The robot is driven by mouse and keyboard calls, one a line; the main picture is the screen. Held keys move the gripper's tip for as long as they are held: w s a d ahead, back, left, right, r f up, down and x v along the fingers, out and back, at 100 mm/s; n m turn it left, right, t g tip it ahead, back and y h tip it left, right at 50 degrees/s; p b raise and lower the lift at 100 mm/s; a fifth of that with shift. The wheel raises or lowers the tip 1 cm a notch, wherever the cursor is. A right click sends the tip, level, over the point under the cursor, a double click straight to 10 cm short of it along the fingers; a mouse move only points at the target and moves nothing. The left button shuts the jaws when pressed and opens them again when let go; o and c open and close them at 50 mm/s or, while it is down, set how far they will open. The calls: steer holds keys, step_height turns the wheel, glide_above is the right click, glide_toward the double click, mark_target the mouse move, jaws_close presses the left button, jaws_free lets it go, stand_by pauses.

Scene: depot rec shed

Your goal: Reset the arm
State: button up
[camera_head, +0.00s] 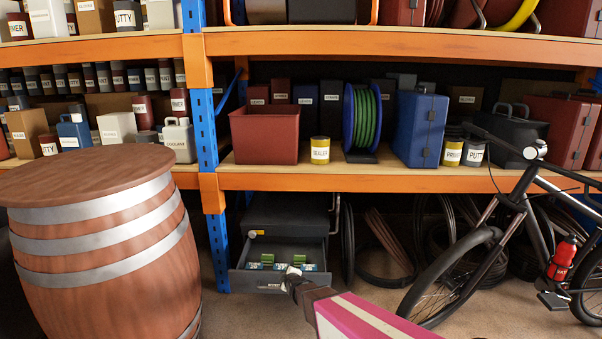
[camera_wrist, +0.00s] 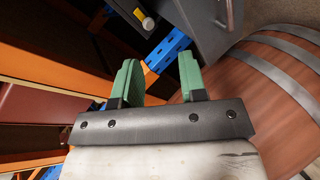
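My gripper (camera_wrist: 158,70) shows in the wrist view with its two green fingers well apart and nothing between them, so it is open. In the head view my arm (camera_head: 365,318) reaches from the lower right toward an open grey drawer (camera_head: 283,281) under the shelves. Its far end overlaps the drawer's front in the picture; I cannot tell whether they touch. Small green and pale items (camera_head: 267,261) show inside the drawer. They are too small to make out.
A wooden barrel (camera_head: 105,250) stands at the left and shows at the right in the wrist view (camera_wrist: 275,85). A shelf rack with a blue post (camera_head: 206,125) and orange beams (camera_head: 400,178) spans the back. A bicycle (camera_head: 520,205) stands at the right. Some floor (camera_head: 225,315) is clear.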

steer(key=s+d+r+m+g+h, duration=0.1)
steer(key=s+d+r+m+g, duration=0.2)
steer(key=s+d, duration=0.4)
steer(key=s+d+r+m+g+h, duration=0.1)
steer(key=s+d+r+m+g, duration=0.2)
steer(key=s+d+m+g, duration=0.2)
steer(key=s+d+r+m+g+h, duration=0.2)
steer(key=s+d+r+m+g, duration=0.2)
steer(key=d, duration=0.9)
steer(key=s+m, duration=0.3)
steer(key=s, duration=0.2)
steer(key=shift+s+m+g, duration=0.2)
steer(key=shift+m+g, duration=0.1)
